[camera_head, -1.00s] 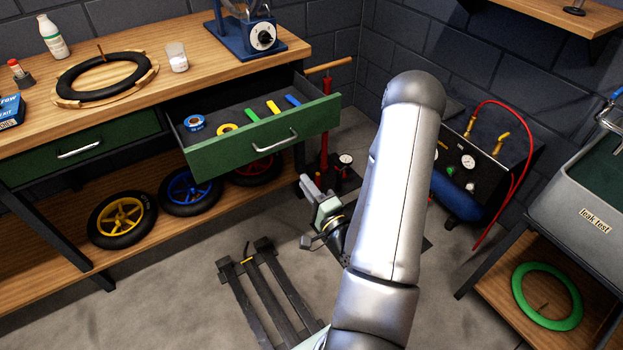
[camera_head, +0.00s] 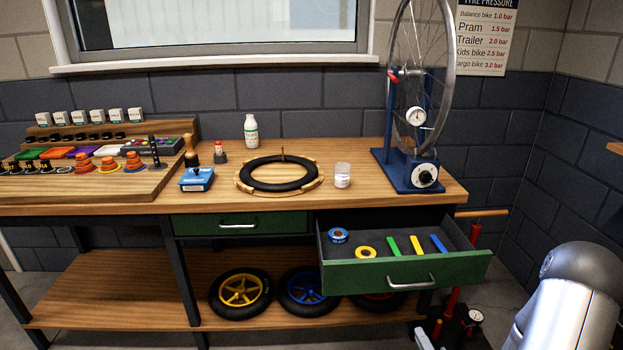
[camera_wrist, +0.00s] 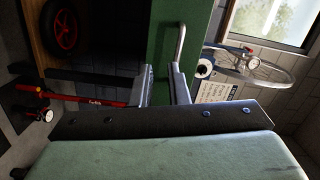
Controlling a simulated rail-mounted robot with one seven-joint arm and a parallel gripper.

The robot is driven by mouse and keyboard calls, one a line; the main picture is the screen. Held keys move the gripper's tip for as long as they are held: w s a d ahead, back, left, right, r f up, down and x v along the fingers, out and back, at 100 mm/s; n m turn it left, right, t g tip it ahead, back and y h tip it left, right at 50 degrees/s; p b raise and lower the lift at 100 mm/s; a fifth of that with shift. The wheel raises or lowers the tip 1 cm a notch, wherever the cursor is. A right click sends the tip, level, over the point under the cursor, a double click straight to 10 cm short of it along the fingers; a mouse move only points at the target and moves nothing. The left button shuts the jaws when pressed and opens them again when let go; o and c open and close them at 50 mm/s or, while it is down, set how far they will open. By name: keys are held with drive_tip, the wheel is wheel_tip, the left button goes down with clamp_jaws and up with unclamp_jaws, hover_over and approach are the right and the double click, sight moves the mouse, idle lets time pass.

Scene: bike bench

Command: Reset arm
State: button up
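My gripper (camera_wrist: 163,78) shows in the wrist view. Its two fingers stand apart with nothing between them. The green drawer front and its bar handle (camera_wrist: 179,45) lie beyond the fingertips; whether a finger touches the handle I cannot tell. The right drawer (camera_head: 420,272) is open. It holds a blue tape roll (camera_head: 338,235), a yellow ring (camera_head: 366,252), and green, yellow and blue tyre levers (camera_head: 416,245).
A red floor pump (camera_head: 448,310) stands right of the open drawer.

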drive_tip(key=w+a+r+n+g+h+p, duration=0.1)
drive_tip(key=a+r+n+g+p, duration=0.15)
drive_tip(key=r+n+g, duration=0.2)
drive_tip(key=a+r+n+g+h+p, duration=0.1)
drive_tip(key=r+n+g+p, duration=0.2)
drive_tip(key=r+n+g, duration=0.15)
drive_tip(key=s+a+r+n+g+p, duration=0.2)
drive_tip(key=s+a+r+n+g, duration=0.15)
drive_tip(key=s+a+r, duration=0.4)
drive_tip(key=s+a+r+n+g+p, duration=0.25)
drive_tip(key=s+a+r+g, duration=0.2)
drive_tip(key=s+r, duration=0.5)
wheel_tip(320, 180, down, 13)
drive_tip(key=s+d+g+b, duration=0.1)
drive_tip(key=s+d+b, duration=0.1)
drive_tip(key=b, duration=0.8)
drive_tip(key=shift+m, duration=0.4)
drive_tip(key=shift+d+r, duration=0.1)
